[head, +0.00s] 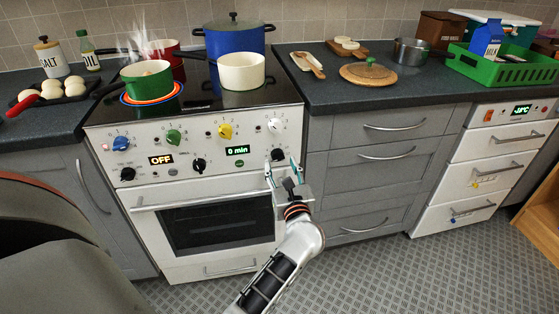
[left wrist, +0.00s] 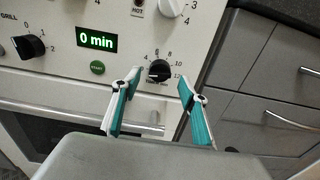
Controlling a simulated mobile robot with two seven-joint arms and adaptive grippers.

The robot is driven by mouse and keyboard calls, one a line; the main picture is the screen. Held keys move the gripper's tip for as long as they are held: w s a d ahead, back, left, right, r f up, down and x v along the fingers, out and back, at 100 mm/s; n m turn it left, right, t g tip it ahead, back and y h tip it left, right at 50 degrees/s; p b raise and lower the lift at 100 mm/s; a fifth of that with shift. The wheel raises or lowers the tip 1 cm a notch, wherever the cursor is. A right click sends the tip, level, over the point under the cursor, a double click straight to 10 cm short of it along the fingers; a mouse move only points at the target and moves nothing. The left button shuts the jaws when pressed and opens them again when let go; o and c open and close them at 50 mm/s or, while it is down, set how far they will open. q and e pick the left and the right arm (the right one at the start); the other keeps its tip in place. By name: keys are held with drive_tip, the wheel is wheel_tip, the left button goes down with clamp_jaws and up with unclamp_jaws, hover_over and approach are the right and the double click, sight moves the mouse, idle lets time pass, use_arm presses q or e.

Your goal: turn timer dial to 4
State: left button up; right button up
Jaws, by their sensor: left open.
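The timer dial is a small black knob (head: 277,154) at the right end of the oven's lower control row. In the left wrist view the black timer dial (left wrist: 159,71) has printed numbers around it, 4 to 12 among them. The green timer display (head: 238,150) reads "0 min"; it also shows in the left wrist view (left wrist: 97,38). My left gripper (head: 282,172) is open and empty in front of the panel, just below the dial. In the left wrist view the dial appears between the fingertips (left wrist: 160,78), apart from both. My right gripper is out of view.
The oven handle (head: 208,200) runs below the panel. A green pot (head: 147,80) steams on a glowing burner.

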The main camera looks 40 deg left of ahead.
sight(279, 160)
use_arm(q)
drive_tip(key=shift+x, duration=1.55)
drive_tip(key=shift+c, duration=0.3)
drive_tip(key=c, duration=1)
drive_tip(key=shift+c, duration=0.2)
